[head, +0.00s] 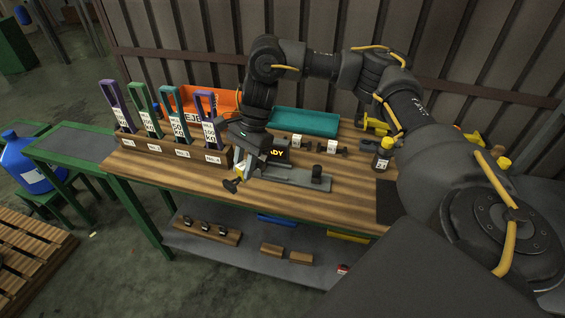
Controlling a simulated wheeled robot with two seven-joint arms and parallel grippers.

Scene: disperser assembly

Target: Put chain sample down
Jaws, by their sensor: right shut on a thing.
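My right gripper (237,168) is above the wooden bench's front edge, left of a grey fixture. It is shut on a small dark piece with a pale middle, likely the chain sample (232,185); its dark end sticks out below the jaws. I cannot tell whether the piece touches the bench. Two similar pieces with white tags and dark ends, a left one (298,141) and a right one (333,147), lie farther back on the bench. The grey fixture (295,180) has a lit orange display (278,154), partly hidden by my arm. My left gripper is out of view.
A wooden rack (170,149) holds several tall coloured gauges at the left. Behind are an orange bin (205,97) and a teal tray (305,121). A yellow-capped bottle (383,155) stands at right. The bench front (300,208) is clear.

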